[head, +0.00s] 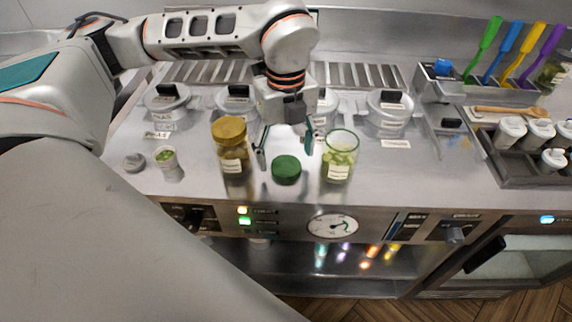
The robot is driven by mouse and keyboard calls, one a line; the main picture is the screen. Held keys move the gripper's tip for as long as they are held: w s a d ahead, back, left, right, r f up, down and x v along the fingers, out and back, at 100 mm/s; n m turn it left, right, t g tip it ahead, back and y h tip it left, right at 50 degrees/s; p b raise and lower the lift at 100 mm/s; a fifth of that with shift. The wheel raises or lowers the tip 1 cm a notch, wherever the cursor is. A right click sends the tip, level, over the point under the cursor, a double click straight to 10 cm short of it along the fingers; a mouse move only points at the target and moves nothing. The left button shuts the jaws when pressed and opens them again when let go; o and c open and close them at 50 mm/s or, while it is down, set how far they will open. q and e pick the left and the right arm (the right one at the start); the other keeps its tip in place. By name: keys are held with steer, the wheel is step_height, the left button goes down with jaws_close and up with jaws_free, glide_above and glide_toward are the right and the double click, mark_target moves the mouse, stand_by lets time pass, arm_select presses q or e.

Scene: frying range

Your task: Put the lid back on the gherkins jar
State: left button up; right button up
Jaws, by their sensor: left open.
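An open glass jar with a green rim and pale green contents (339,160) stands upright on the steel counter, right of centre; its label is too small to read. A green lid (286,169) lies on the counter to its left. Another jar with a gold lid (231,147) stands further left, closed. My left gripper (286,152) points down with its fingers apart, just above and behind the green lid, between the two jars. It holds nothing. My right gripper is not in view.
Lidded steel pans (390,110) line the back. A dark tray of white shakers (510,132) is at the right. The counter's front edge has knobs and a dial (332,226).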

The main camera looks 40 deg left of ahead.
mark_target(286, 165)
arm_select(q)
steer(key=shift+f, duration=1.3)
steer(key=c, duration=0.9)
step_height(286, 165, up, 20)
steer(key=p, duration=0.1)
